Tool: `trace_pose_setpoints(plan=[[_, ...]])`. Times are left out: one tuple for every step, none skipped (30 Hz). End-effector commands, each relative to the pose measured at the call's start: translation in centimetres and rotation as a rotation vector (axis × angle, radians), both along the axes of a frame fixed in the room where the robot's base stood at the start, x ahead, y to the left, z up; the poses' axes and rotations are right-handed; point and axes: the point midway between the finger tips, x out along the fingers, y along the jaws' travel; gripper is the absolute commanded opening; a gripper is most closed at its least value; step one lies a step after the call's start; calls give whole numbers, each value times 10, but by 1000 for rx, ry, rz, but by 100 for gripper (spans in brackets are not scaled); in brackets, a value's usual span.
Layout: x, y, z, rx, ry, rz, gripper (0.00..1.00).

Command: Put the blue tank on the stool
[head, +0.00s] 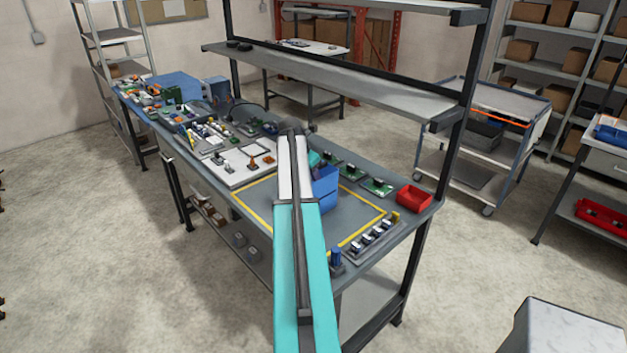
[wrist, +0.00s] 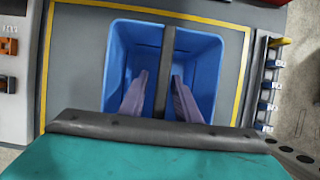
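The blue tank (head: 326,188) is an open blue box on the workbench, inside a yellow outlined area. In the wrist view the tank (wrist: 118,62) has a dark grey bar (wrist: 166,60) running across its middle. My gripper (wrist: 160,78) is over the tank, with one finger on each side of the bar. The fingers are apart; a gap shows between the left finger and the bar. In the head view my arm hides part of the tank and the fingers. A block with a pale grey top (head: 570,328) at the bottom right may be the stool.
The workbench (head: 225,190) carries small parts and boards on the left, a red bin (head: 414,198) on the right and a rack of small blue-and-white parts (head: 372,238) at the front right. A shelf (head: 340,80) spans above its back.

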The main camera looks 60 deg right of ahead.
Motion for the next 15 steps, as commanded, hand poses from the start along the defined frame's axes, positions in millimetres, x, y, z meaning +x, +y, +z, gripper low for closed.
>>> trace_pose_setpoints(plan=[[1, 1, 2, 0, -1, 0, 29], [1, 1, 3, -1, -1, 0, 29], [1, 2, 5, -1, -1, 0, 29], [2, 3, 7, -1, -1, 0, 29], [2, 4, 9, -1, 0, 1, 29], [2, 5, 12, 0, 0, 1, 29], [2, 6, 14, 0, -1, 0, 29], [3, 7, 17, -1, -1, 0, 29], [3, 9, 21, -2, -1, 1, 29], [4, 10, 24, -2, -1, 1, 29], [4, 12, 27, -1, -1, 0, 29], [5, 13, 32, -1, -1, 0, 29], [5, 14, 36, -2, -1, 1, 29], [6, 16, 40, -2, -1, 1, 29], [7, 18, 44, -1, -1, 2, 29]])
